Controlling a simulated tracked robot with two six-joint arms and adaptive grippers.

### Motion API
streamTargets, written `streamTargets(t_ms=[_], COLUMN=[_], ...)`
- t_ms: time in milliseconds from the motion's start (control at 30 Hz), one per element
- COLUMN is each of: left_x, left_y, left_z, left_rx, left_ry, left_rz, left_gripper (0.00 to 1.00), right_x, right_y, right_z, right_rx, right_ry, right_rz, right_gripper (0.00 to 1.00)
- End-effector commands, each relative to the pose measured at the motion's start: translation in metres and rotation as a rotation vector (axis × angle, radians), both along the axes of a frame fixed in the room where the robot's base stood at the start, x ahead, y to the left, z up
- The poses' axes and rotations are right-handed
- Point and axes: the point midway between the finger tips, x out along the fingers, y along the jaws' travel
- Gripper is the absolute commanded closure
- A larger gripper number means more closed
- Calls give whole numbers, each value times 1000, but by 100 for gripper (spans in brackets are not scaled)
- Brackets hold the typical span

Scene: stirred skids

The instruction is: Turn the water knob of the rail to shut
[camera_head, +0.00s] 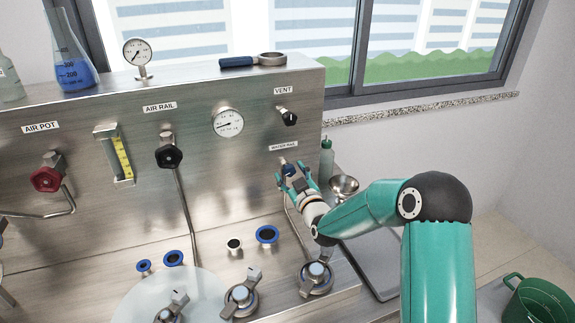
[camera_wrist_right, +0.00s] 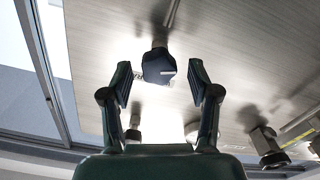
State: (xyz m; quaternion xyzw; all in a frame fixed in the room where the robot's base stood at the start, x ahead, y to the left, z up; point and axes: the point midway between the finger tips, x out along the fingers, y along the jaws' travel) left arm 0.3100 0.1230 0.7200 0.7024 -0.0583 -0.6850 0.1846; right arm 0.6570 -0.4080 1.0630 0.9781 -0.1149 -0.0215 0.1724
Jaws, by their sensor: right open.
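The water rail knob (camera_head: 288,169) is small and dark blue. It sits on the steel panel under the "WATER RAIL" label (camera_head: 284,147). My right gripper (camera_head: 290,178) is open at this knob, with a finger on either side. In the right wrist view, the dark knob (camera_wrist_right: 158,66) lies between and slightly beyond the open fingertips (camera_wrist_right: 160,84), with gaps on both sides. I cannot tell how far the knob is turned. My left gripper is not in view.
The black vent knob (camera_head: 288,117) is just above. The black air rail knob (camera_head: 169,156) and red air pot knob (camera_head: 47,179) are to the left. A green bottle (camera_head: 326,160) and a metal funnel (camera_head: 344,185) stand close right. Clamp handles (camera_head: 316,277) line the front.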

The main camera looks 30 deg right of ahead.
Motion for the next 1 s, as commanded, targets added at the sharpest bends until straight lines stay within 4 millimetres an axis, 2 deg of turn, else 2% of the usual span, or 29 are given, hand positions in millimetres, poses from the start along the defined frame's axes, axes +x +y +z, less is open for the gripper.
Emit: streamTargets(t_ms=[200, 500, 567, 867, 1000], left_x=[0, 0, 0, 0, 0], left_y=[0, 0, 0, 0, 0], left_z=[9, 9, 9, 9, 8], left_rx=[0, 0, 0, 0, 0], left_ry=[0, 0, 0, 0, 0], left_rz=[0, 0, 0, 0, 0], left_gripper=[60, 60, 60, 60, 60], right_x=[18, 20, 20, 20, 20], right_y=[-5, -6, -6, -6, -6], right_z=[1, 0, 0, 0, 0], right_rx=[0, 1, 1, 1, 3], right_ry=[0, -1, -1, -1, -2], right_rz=[-1, -2, -3, -3, -2], right_gripper=[39, 39, 48, 98, 100])
